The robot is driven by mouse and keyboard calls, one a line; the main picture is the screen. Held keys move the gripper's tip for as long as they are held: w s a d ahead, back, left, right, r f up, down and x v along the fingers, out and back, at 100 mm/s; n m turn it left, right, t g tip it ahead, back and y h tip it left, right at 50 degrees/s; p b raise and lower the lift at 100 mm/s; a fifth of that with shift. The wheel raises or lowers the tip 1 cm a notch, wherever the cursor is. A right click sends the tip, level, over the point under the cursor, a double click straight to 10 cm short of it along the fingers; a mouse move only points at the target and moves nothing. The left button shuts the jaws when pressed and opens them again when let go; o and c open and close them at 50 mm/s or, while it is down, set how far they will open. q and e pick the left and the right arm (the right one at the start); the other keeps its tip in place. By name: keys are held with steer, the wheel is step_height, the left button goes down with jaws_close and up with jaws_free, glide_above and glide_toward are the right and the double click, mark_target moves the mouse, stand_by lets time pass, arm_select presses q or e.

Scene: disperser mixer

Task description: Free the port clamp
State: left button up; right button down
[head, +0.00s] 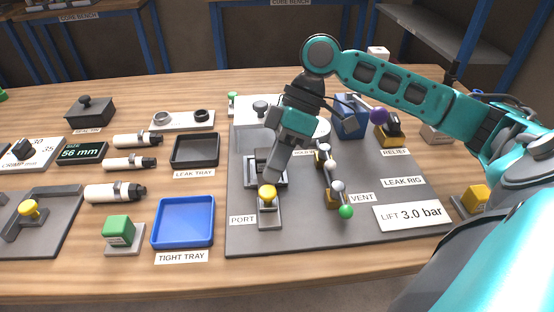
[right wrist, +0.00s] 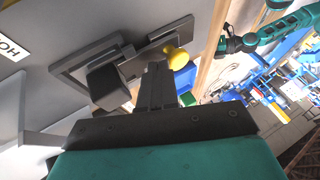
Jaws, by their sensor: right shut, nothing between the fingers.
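The port clamp, with a yellow knob (head: 267,193) on a grey slotted plate, sits by the PORT label at the left of the leak rig board. It also shows in the right wrist view, where the yellow knob (right wrist: 178,58) lies just beyond my fingers. My right gripper (head: 273,172) is shut and empty, pointing down just behind the knob, over the dark block of the port. Its fingers (right wrist: 157,75) hide part of the port frame. Whether they touch the clamp I cannot tell. A teal arm with a dark end (right wrist: 232,43), likely my left, shows small in the right wrist view.
A blue tray (head: 184,246) and a dark leak tray (head: 195,164) lie to the left. The board's front part is clear.

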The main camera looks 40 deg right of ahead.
mark_target(278, 207)
steer(key=shift+s+a, duration=0.1)
steer(key=shift+s, duration=0.1)
steer(key=s+a+p, duration=0.2)
steer(key=s, duration=0.1)
steer(key=shift+r, duration=0.1)
steer(key=shift+s+a, duration=0.15)
steer(key=shift+s, duration=0.2)
arm_select(q)
steer(key=shift+s+a+r+y, duration=0.3)
steer(key=shift+a+r, duration=0.15)
steer(key=shift+a, duration=0.2)
arm_select(e)
steer(key=shift+s+a, duration=0.1)
arm_select(q)
steer(key=shift+d+p, duration=0.1)
steer(key=shift+p, duration=0.25)
